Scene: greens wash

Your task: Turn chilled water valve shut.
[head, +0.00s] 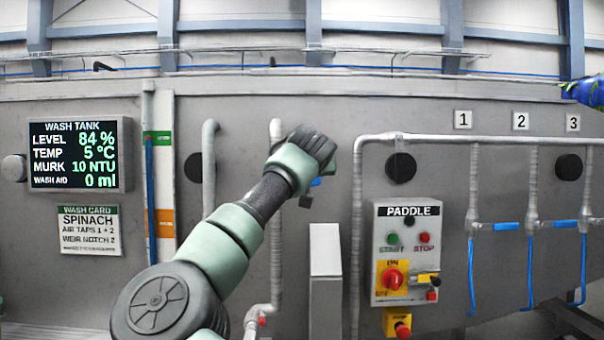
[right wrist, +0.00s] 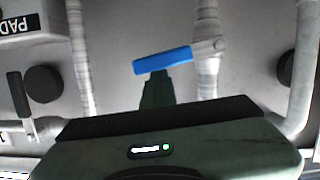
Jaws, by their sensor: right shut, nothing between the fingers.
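A blue valve lever (right wrist: 162,60) sits on a grey vertical pipe (right wrist: 207,40) in the right wrist view. The lever sticks out sideways from the pipe, nearly square to it with a slight tilt. I see no label on it. My right gripper (right wrist: 168,76) is shut and empty. Its fingertips are at the lever's edge in that view; I cannot tell whether they touch it. In the head view a small part of the blue lever (head: 316,182) shows beside my right wrist, which hides most of the valve and the fingers. My left gripper is not in view.
A PADDLE control box (head: 407,252) is right of the valve, beyond another pipe (head: 357,220). A grey post (head: 325,280) stands below the valve. Three numbered pipes with blue levers (head: 502,226) are farther right. A wash tank display (head: 77,155) is at left.

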